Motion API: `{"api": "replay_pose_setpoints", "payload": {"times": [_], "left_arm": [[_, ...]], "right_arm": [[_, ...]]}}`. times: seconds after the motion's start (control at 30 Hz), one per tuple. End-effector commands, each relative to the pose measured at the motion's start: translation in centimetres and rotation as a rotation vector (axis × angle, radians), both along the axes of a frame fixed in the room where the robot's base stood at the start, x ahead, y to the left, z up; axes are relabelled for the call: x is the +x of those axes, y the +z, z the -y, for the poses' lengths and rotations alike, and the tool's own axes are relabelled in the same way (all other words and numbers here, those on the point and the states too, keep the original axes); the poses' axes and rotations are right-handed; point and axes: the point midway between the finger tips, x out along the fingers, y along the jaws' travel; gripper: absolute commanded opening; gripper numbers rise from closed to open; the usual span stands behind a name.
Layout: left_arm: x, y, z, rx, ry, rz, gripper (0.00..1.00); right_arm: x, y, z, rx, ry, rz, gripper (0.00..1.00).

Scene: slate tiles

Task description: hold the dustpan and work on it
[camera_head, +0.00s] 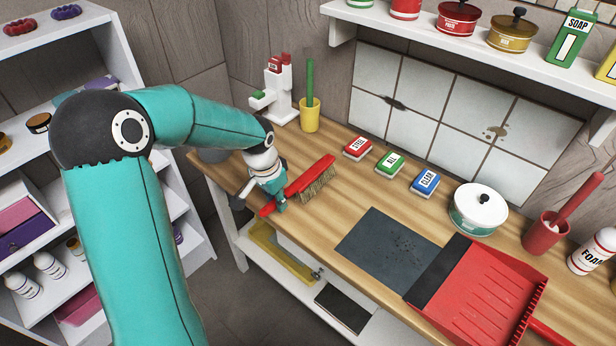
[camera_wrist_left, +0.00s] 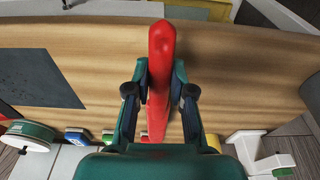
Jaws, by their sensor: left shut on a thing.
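The red dustpan (camera_head: 487,295) with a dark front lip lies at the right of the wooden counter, its lip over the edge of a dark slate tile (camera_head: 388,246). A red hand brush (camera_head: 323,172) with tan bristles is at the left part of the counter. My left gripper (camera_head: 279,204) is shut on the brush's red handle. In the left wrist view the red handle (camera_wrist_left: 161,45) runs between the two fingers (camera_wrist_left: 159,95). The fingers hide part of the handle. I cannot tell whether the bristles touch the counter. My right gripper is not in view.
Red, green and blue small boxes (camera_head: 391,162) stand in a row behind the tile. A white lidded pot (camera_head: 479,208) and a red cup (camera_head: 546,234) stand behind the dustpan. A yellow cup (camera_head: 310,116) is at the back left. The counter between brush and tile is clear.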

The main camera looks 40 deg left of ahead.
Motion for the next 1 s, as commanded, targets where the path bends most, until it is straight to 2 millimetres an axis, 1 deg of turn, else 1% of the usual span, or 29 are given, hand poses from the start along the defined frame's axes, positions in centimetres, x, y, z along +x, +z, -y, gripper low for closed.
{"api": "replay_pose_setpoints", "payload": {"times": [0.17,0.27,0.9,1.0], "left_arm": [[0.0,0.3,0.0,0.001,0.000,0.002,0.00],[0.0,1.1,0.0,0.001,0.000,0.002,0.00],[0.1,10.7,0.0,0.001,0.000,0.002,0.00],[0.1,11.8,0.0,0.001,0.000,0.003,0.00]], "right_arm": [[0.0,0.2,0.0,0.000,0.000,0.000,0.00],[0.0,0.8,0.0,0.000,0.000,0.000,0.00],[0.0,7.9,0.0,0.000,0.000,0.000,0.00],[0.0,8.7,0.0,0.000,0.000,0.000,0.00]]}}
